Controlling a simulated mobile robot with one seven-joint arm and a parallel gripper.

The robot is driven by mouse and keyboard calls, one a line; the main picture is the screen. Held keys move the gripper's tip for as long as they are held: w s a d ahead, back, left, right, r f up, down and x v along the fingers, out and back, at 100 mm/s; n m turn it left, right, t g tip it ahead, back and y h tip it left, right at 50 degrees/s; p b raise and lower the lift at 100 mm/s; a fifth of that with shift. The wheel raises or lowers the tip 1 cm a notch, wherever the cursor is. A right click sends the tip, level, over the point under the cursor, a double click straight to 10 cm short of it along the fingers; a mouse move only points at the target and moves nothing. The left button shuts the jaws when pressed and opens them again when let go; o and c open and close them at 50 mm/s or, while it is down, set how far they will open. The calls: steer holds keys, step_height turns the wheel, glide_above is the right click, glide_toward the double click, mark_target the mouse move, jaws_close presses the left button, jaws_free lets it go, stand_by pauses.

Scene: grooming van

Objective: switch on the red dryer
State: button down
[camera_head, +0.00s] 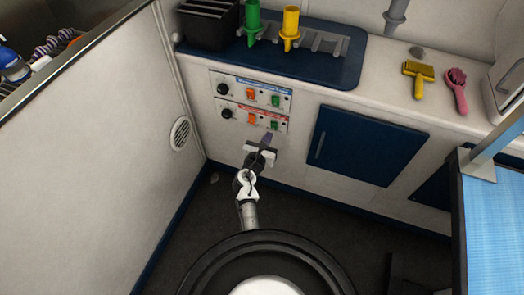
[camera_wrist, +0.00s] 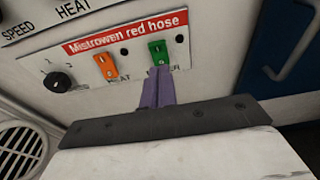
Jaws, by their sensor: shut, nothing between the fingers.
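The red-labelled control strip (camera_head: 252,117) is the lower of two on the white cabinet front. In the wrist view its label reads "Mistrowen red hose" (camera_wrist: 130,32). It carries a black knob (camera_wrist: 58,82), an orange switch (camera_wrist: 107,66) and a green switch (camera_wrist: 158,50). My gripper (camera_wrist: 160,72) is shut and empty, its purple fingers just below the green switch. The tips look at or very near its lower edge; I cannot tell whether they touch. In the head view my gripper (camera_head: 267,137) is just below the strip.
A blue-labelled strip (camera_head: 252,92) with similar controls sits directly above. A blue cabinet door (camera_head: 365,145) is to the right, a round vent (camera_head: 180,133) to the left. Green (camera_head: 254,20) and yellow (camera_head: 291,28) nozzles stand on the counter. A blue-topped table (camera_head: 495,220) stands at right.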

mark_target(273, 125)
steer(key=shift+w+d+r, duration=0.2)
steer(key=shift+w+d, duration=0.05)
steer(key=shift+w, duration=0.5)
steer(key=shift+w+d+r, duration=0.15)
steer(key=shift+w+d, duration=0.05)
steer(key=shift+w, duration=0.55)
steer(key=p, duration=0.2)
steer(key=r+p, duration=0.1)
steer(key=p, duration=0.1)
steer(key=shift+w+d+r+g, duration=0.1)
steer(key=shift+w+g, duration=0.2)
steer(key=shift+g, duration=0.1)
steer(key=shift+f, duration=0.5)
